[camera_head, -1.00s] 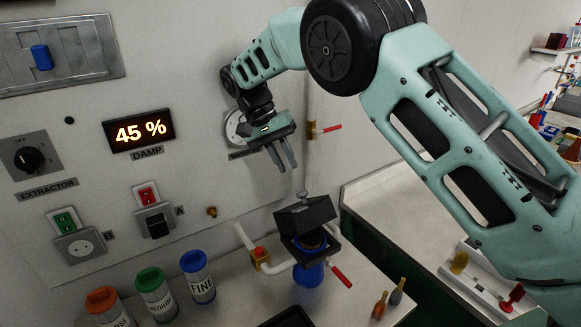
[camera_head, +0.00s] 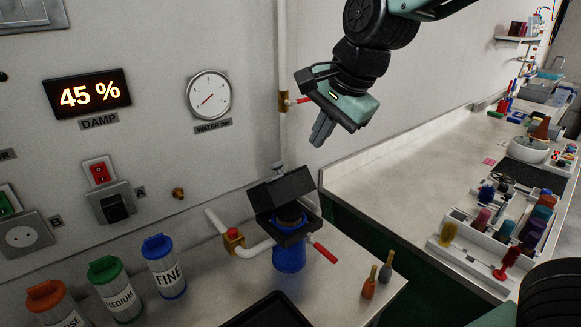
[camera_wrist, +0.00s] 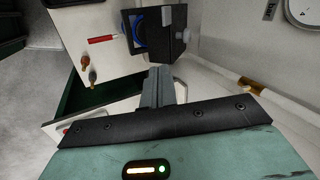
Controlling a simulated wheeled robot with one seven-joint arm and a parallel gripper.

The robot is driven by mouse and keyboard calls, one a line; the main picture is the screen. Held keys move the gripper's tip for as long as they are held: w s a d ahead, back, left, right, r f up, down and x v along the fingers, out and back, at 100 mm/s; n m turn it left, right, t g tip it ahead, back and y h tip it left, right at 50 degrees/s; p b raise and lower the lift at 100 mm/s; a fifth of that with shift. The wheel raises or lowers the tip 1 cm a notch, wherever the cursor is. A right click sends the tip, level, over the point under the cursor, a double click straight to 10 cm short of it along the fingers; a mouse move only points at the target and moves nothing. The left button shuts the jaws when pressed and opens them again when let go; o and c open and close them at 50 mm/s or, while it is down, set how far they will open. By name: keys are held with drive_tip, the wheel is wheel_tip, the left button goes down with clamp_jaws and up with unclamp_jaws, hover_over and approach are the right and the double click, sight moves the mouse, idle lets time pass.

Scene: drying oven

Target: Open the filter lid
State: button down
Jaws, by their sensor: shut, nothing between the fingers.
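The filter is a blue bowl (camera_head: 289,258) with a square black top. Its black lid (camera_head: 283,187) is tilted up from the black frame (camera_head: 299,236), and the round opening shows below it. A small grey knob (camera_head: 277,168) stands at the lid's upper edge. My gripper (camera_head: 320,133) is above and to the right of the filter, apart from it, with its fingers together and empty. In the wrist view, the fingers (camera_wrist: 158,85) show shut below the filter's lid (camera_wrist: 177,22), with the blue bowl (camera_wrist: 139,30) beside it.
A red-handled valve (camera_head: 323,253) juts out right of the filter, and a white pipe (camera_head: 256,248) joins its left. Labelled jars (camera_head: 164,268) stand at left. Two small bottles (camera_head: 369,287) stand at the counter's right edge. A vertical wall pipe (camera_head: 281,60) rises behind.

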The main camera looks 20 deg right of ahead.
sight(289, 173)
drive_tip(key=b+x, duration=0.1)
drive_tip(key=x, duration=0.8)
drive_tip(key=shift+f, duration=0.3)
drive_tip(key=w, duration=0.1)
drive_tip(key=w+a+p, duration=0.1)
drive_tip(key=shift+w+a+r, duration=0.1)
drive_tip(key=shift+w+r, duration=0.05)
drive_tip(key=shift+w, duration=0.25)
drive_tip(key=shift+w+a, duration=0.25)
drive_tip(key=shift+w, duration=0.25)
drive_tip(key=shift+r+p, duration=0.15)
drive_tip(key=shift+p, duration=0.3)
drive_tip(key=shift+w+a+r+p, duration=0.15)
drive_tip(key=shift+w+p, duration=0.15)
drive_tip(key=shift+p, duration=0.4)
drive_tip(key=shift+w+g, duration=0.1)
drive_tip(key=shift+g, duration=0.2)
